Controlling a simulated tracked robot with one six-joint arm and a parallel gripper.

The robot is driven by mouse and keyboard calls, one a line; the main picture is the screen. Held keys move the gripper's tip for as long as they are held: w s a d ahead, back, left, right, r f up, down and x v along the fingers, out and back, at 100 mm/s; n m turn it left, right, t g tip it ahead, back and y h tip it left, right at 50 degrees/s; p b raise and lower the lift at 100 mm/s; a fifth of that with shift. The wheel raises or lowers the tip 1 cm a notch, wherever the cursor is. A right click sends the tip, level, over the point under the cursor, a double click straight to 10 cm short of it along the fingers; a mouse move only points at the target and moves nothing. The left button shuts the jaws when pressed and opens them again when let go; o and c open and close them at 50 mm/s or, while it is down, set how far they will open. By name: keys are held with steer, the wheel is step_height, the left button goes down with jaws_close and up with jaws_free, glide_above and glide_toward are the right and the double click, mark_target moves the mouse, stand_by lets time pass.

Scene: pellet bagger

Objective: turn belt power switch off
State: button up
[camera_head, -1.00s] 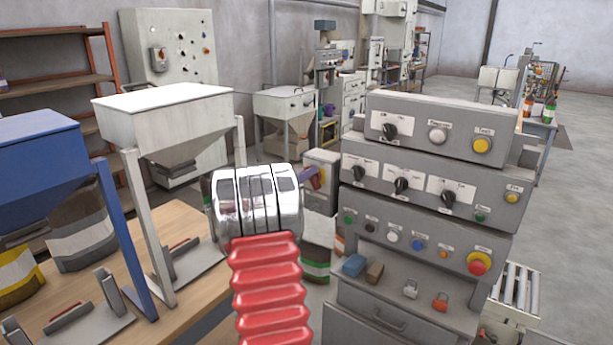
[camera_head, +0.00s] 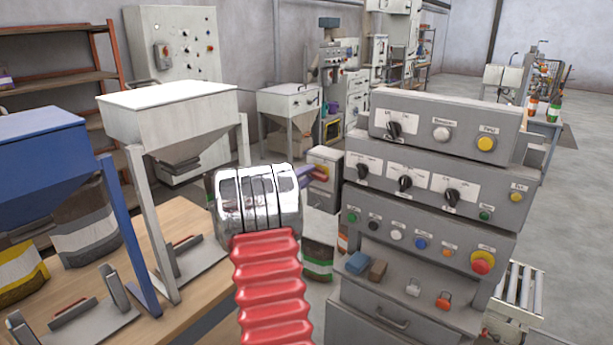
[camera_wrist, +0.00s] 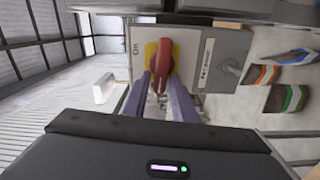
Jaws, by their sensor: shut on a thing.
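The belt power switch is a red rotary handle (camera_wrist: 163,62) on a yellow plate, on the face of a grey box (camera_wrist: 218,60). In the wrist view, the handle points nearly straight up and down the picture. An "ON" mark shows to its left and a label to its right. My gripper (camera_wrist: 165,95) has its purple fingers closed about the handle's lower part; their tips are partly hidden behind it. In the head view, the box (camera_head: 322,190) stands behind my arm, and the purple fingers (camera_head: 314,175) reach its switch side, where little of the handle shows.
A grey control console (camera_head: 430,190) with several knobs and buttons stands close to the right of the box. A wooden table (camera_head: 150,235) with hoppers is on the left. Bags (camera_head: 318,262) stand below the box.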

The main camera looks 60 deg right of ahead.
steer(key=shift+f+n, duration=0.35)
steer(key=shift+n, duration=0.25)
steer(key=shift+s, duration=0.1)
steer(key=o, duration=0.8)
steer(key=shift+r, duration=0.1)
steer(key=shift+a, duration=0.5)
steer(key=w+a, duration=0.2)
steer(key=a, duration=1)
steer(key=shift+a, duration=0.3)
steer(key=shift+w, duration=0.15)
